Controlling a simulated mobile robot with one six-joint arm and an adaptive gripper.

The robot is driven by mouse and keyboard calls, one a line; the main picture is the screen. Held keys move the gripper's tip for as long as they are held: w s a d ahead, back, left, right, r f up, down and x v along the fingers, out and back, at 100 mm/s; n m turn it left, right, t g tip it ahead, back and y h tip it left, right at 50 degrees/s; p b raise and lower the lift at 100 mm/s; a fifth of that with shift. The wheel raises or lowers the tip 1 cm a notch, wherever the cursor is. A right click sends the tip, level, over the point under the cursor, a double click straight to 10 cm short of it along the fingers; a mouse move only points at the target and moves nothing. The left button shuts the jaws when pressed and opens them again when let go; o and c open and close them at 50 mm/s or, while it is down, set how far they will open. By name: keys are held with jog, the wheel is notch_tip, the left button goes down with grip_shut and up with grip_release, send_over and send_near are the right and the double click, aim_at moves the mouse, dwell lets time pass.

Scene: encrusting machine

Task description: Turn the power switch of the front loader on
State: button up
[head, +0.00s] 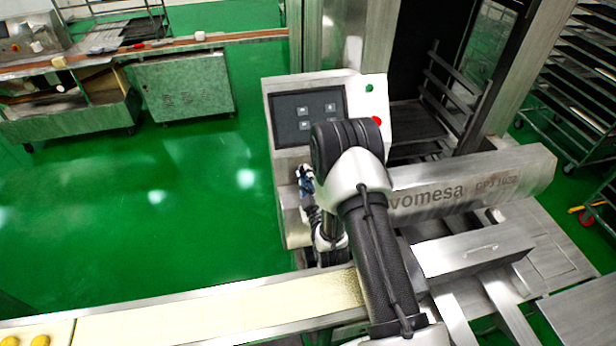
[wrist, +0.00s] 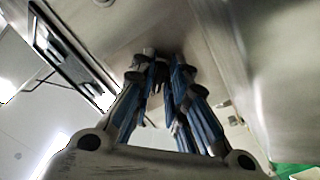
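The front loader (head: 470,190) is a large steel machine at centre right in the head view. Its control panel has a dark screen (head: 290,105), a green round control (head: 369,88) and a red round control (head: 377,121). I cannot tell which control is the power switch; my arm covers part of the panel. My gripper (head: 304,180) is just below the panel's left part, with no visible hold on anything. In the wrist view its blue-grey fingers (wrist: 164,62) point toward a steel surface (wrist: 190,25), with a narrow gap between them; their opening is unclear.
A pale conveyor belt (head: 220,315) runs along the front, with yellow pieces at its left end. Tray racks (head: 575,90) stand at right. The green floor (head: 160,190) left of the loader is clear.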

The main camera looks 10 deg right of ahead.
grip_shut()
jog(key=m+b, duration=0.4)
jog(key=b, duration=0.1)
jog(key=shift+a+f, duration=0.1)
jog(key=shift+f, duration=0.1)
jog(key=m+b, duration=0.6)
jog(key=b, duration=0.1)
jog(key=shift+a+m, duration=0.15)
jog(key=shift+m, duration=0.25)
jog(key=m+b, duration=0.3)
jog(key=b, duration=0.1)
jog(key=shift+a+m, duration=0.1)
jog(key=shift+m, duration=0.2)
jog(key=m+b, duration=0.3)
jog(key=shift+a+r+b, duration=0.1)
jog(key=shift+r+b, duration=0.1)
jog(key=shift+b, duration=0.1)
jog(key=shift+r+m, duration=0.1)
jog(key=shift+m, duration=0.3)
